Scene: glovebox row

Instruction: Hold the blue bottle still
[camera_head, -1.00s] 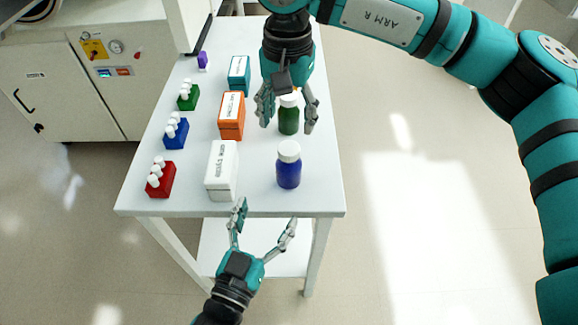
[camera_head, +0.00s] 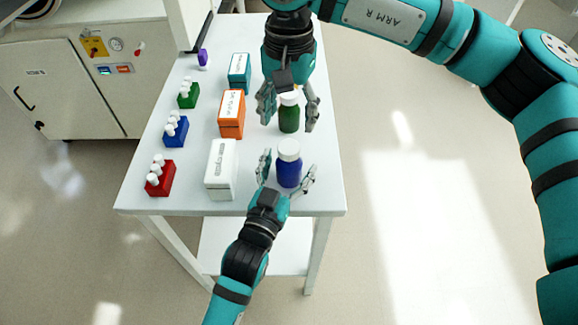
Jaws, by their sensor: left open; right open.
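The blue bottle (camera_head: 289,171) with a white cap stands upright near the front right of the white table. My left gripper (camera_head: 287,172) is open, with one finger on each side of the blue bottle; I cannot tell whether either finger touches it. A green bottle (camera_head: 289,118) stands upright behind the blue one. My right gripper (camera_head: 289,115) is open around the green bottle from above, with a finger on each side; contact is not clear. The green bottle's cap is partly hidden by that gripper.
On the white table (camera_head: 200,205), left of the bottles, stand a white box (camera_head: 221,172), an orange box (camera_head: 231,116) and a teal box (camera_head: 239,72). Further left are red (camera_head: 160,180), blue (camera_head: 175,131) and green (camera_head: 188,95) racks with white-capped vials. A purple item (camera_head: 203,58) stands behind.

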